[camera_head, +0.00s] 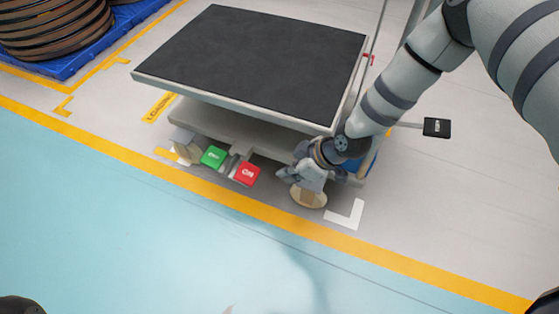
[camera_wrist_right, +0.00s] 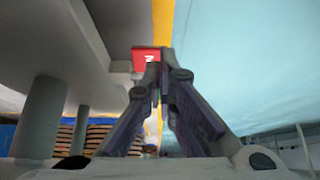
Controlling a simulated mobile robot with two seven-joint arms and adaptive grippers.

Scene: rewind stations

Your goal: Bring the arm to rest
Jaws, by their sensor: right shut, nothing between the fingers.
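My right arm comes in from the upper right in the head view and reaches down beside the front right corner of the dark-topped cart (camera_head: 240,105). Its gripper (camera_head: 283,175) is low by the cart's front edge, to the right of a red pedal-like block (camera_head: 247,173), with a small gap seen between them. In the right wrist view the two fingers (camera_wrist_right: 163,68) meet at the tips with nothing between them. The red block (camera_wrist_right: 142,55) shows just beyond the fingertips there. My left gripper is in neither view.
A green block (camera_head: 213,156) sits left of the red one. A blue pallet (camera_head: 75,60) with coiled rolls stands at the upper left. The pale blue floor (camera_head: 130,220) in front of the yellow line is clear.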

